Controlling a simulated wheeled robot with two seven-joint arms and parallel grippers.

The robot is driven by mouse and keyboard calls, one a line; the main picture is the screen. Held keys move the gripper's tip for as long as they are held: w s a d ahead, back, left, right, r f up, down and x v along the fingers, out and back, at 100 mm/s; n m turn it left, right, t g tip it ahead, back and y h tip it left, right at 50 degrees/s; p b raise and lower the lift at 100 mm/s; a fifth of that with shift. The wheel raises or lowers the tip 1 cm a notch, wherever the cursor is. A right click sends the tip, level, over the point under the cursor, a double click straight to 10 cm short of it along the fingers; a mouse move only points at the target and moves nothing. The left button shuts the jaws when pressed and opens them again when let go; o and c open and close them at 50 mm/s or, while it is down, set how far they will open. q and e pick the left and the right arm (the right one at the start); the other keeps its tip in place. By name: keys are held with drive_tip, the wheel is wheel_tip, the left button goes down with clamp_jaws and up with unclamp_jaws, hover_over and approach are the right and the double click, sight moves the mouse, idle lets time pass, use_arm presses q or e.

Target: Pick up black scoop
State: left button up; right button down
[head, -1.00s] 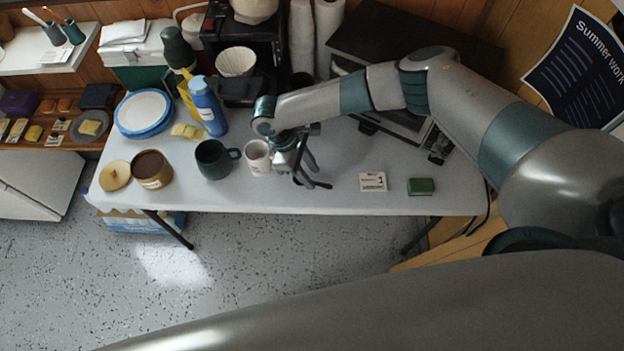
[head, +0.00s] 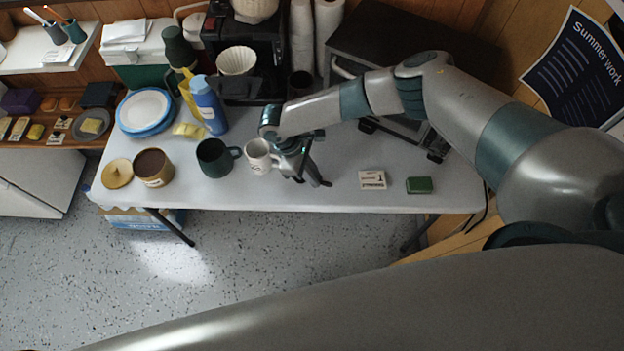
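My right gripper (head: 310,180) reaches down to the white table, just right of the white mug. Its two fingers look spread apart. A small dark piece by the fingertips looks like the end of the black scoop (head: 327,184). The rest of the scoop is hidden by the gripper, and I cannot tell whether the fingers touch it. My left gripper is not in view.
A white mug (head: 258,157) stands close left of the gripper, with a dark green mug (head: 213,160) beyond it. The table's front edge (head: 300,208) is near.

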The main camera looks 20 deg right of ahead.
drive_tip(key=shift+r, duration=0.1)
idle(0.3)
drive_tip(key=shift+r+b, duration=0.35)
drive_tip(key=shift+r, duration=0.15)
drive_tip(key=r, duration=0.1)
drive_tip(key=r+b, duration=0.1)
drive_tip(key=r, duration=0.1)
drive_tip(key=shift+s+d, duration=0.1)
drive_tip(key=shift+s, duration=0.2)
drive_tip(key=s+d+r+b, duration=0.2)
drive_tip(key=s+r, duration=0.4)
drive_tip(key=s, duration=0.4)
drive_tip(key=shift+s+d+r+b, duration=0.15)
drive_tip(key=shift+d+r+b, duration=0.25)
drive_tip(key=shift+d, duration=0.5)
drive_tip(key=w+d+r+m+g+y+b, duration=0.1)
drive_tip(key=w+r+m+y+b, duration=0.1)
drive_tip(key=r+m, duration=0.4)
drive_tip(key=w+d+r+m+g+y+b, duration=0.1)
drive_tip(key=w+d+r+m+y+b, duration=0.1)
drive_tip(key=r+m, duration=0.4)
drive_tip(key=shift+w+d+r, duration=0.25)
drive_tip(key=shift+w+r, duration=0.45)
drive_tip(key=shift+r, duration=0.05)
